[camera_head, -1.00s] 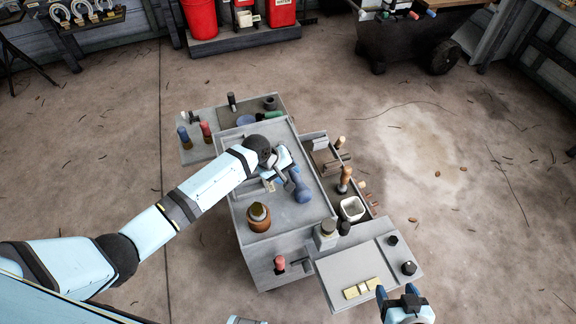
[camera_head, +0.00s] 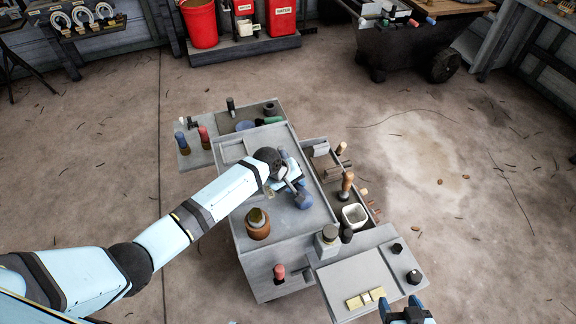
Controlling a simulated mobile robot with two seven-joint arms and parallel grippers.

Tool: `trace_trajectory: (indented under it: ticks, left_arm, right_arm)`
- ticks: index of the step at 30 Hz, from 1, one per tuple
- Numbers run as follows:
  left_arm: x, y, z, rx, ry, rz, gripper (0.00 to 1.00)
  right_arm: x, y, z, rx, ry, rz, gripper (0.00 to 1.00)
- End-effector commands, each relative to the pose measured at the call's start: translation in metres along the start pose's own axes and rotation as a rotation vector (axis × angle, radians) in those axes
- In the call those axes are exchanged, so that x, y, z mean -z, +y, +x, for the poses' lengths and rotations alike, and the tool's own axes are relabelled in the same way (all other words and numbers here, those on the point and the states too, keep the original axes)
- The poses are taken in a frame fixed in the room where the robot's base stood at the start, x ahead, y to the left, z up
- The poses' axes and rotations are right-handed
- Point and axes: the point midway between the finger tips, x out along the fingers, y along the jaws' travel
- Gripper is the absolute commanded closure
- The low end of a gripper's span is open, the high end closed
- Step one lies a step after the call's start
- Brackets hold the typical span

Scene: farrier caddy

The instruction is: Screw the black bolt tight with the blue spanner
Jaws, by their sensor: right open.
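A blue tool (camera_head: 304,200) is on the grey caddy top (camera_head: 270,225); I take it for the blue spanner, though its shape is partly hidden by my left gripper. My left gripper (camera_head: 294,185) is right at this tool; its fingers are too small and covered to tell if they are shut on it. Two black bolt-like heads stand on the lower right tray (camera_head: 345,280): one at the back (camera_head: 397,249) and one nearer the front (camera_head: 414,277). I cannot tell which is the task's bolt. My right gripper (camera_head: 403,308) is open and empty at the tray's front edge.
A brown jar (camera_head: 257,225) stands on the caddy top, left of the blue tool. A white cup (camera_head: 354,215) and wooden-handled tools (camera_head: 347,185) fill the right side. A yellow block (camera_head: 366,298) lies on the tray's front edge. The tray's middle is clear.

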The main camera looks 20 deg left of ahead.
Motion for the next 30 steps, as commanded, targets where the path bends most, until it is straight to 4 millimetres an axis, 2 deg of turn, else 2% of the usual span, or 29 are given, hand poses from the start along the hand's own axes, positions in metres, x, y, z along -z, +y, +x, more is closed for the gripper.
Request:
trace_trajectory:
  ticks: [1, 3, 11, 30]
  left_arm:
    - [0.000, 0.000, 0.000, 0.000, 0.000, -0.001, 0.89]
    - [0.000, 0.000, 0.000, 0.001, 0.000, -0.001, 1.00]
    - [0.000, 0.002, -0.003, 0.000, 0.000, -0.001, 1.00]
    - [0.000, 0.010, -0.017, 0.000, 0.000, -0.001, 1.00]
  right_arm:
    - [0.000, 0.000, 0.000, 0.001, 0.000, 0.000, 0.34]
    - [0.000, -0.001, 0.000, 0.001, -0.001, 0.000, 0.34]
    - [0.000, -0.002, -0.001, 0.003, -0.005, 0.000, 0.34]
    - [0.018, -0.002, -0.012, 0.002, -0.002, 0.000, 0.34]
